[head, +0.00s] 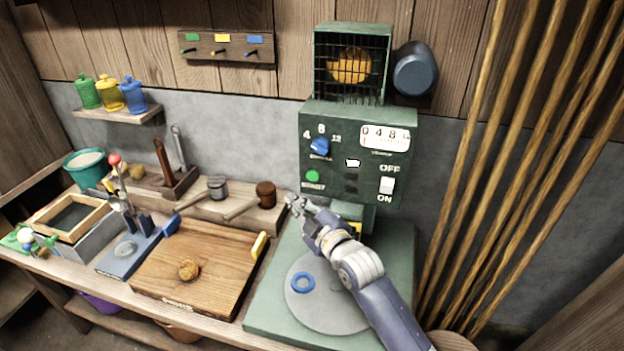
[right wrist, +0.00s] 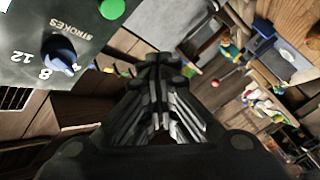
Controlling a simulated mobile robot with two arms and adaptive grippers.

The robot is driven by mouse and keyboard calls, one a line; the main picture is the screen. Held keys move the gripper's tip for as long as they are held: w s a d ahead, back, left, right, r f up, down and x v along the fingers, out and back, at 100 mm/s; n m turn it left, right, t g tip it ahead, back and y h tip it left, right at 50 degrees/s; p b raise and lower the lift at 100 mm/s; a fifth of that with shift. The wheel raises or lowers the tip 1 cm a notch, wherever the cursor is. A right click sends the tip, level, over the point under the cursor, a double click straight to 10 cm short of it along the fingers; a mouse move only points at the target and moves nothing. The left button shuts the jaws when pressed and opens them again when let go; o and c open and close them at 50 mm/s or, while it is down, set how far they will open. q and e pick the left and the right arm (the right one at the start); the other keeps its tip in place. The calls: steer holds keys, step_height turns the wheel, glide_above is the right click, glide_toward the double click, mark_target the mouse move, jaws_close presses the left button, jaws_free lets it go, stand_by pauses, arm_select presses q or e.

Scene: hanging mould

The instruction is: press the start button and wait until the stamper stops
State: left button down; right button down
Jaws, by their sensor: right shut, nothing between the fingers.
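The stamper (head: 340,120) is a green machine at the back of the bench, with a caged top and a front panel. Its green start button (head: 312,177) is at the panel's lower left, below a blue strokes knob (head: 320,146). The green button also shows in the right wrist view (right wrist: 112,9), with the knob (right wrist: 62,58) beside it. My right gripper (head: 294,203) is shut and empty, just below and left of the start button and apart from it. The stamper's lower part is partly hidden by my right arm. My left gripper is not in view.
A counter (head: 384,138) and an off/on switch (head: 387,185) are on the panel. A blue ring (head: 303,282) lies on the round grey plate (head: 325,318). A wooden board (head: 215,260) with a brown lump is to the left. Poles (head: 500,150) stand at the right.

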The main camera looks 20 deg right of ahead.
mark_target(312, 176)
steer(key=w+d+b, duration=0.3)
steer(key=w+d, duration=0.1)
steer(key=w, duration=0.2)
steer(key=shift+w+d, duration=0.15)
stand_by(1.4)
steer(key=shift+w+d, duration=0.2)
steer(key=shift+w, duration=0.05)
